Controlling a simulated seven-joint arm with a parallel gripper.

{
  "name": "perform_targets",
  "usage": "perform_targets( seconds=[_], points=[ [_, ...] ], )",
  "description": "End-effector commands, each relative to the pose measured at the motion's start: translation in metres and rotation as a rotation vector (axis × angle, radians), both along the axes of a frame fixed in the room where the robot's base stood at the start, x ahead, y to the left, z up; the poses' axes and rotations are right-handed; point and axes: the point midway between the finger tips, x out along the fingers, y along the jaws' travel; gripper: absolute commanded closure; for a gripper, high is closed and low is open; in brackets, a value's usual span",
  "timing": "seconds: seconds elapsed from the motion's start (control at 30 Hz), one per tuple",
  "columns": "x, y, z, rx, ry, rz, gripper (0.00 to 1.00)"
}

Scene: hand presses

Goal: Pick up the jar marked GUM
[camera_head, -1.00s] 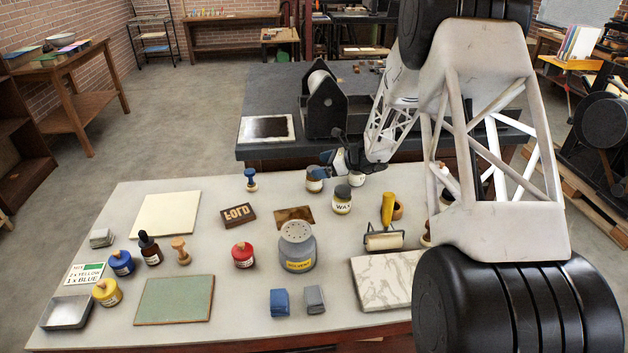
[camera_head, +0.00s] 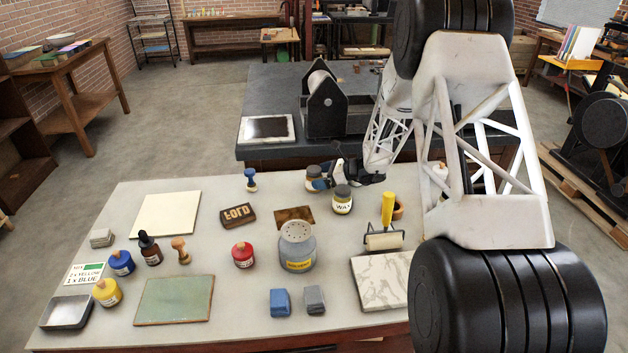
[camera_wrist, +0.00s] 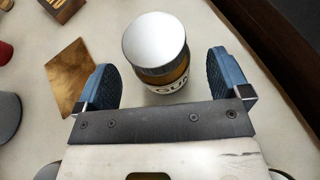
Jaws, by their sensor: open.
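The jar marked GUM (camera_wrist: 157,62) shows in the wrist view with a pale grey lid, amber sides and a partly hidden label reading "GU". It stands upright between the two blue-padded fingers of my open gripper (camera_wrist: 161,72), with visible space on both sides. In the head view the jar (camera_head: 313,171) stands near the table's back edge, partly hidden by my gripper (camera_head: 327,175), which reaches in low from the right. The jar's base is largely hidden.
The WAX jar (camera_head: 342,200) stands close in front of my gripper. A copper plate (camera_head: 295,215) and the type block (camera_head: 238,215) lie nearby. The solvent can (camera_head: 297,250), brayer (camera_head: 386,225) and red jar (camera_head: 243,256) are nearer the front. The dark press bench (camera_head: 270,150) is behind.

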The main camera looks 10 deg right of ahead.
Motion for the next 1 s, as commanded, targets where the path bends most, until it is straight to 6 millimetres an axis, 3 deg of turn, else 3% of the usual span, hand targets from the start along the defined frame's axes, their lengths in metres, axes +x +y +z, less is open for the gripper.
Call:
perform_targets(
  seconds=[0.2, 0.5, 1.0],
  points=[
    [0.0, 0.0, -0.027, 0.0, 0.003, 0.0, 0.05],
    [0.01, 0.025, -0.036, 0.0, 0.002, -0.001, 0.05],
    [0.01, 0.026, -0.036, 0.0, 0.001, 0.0, 0.05]
  ],
)
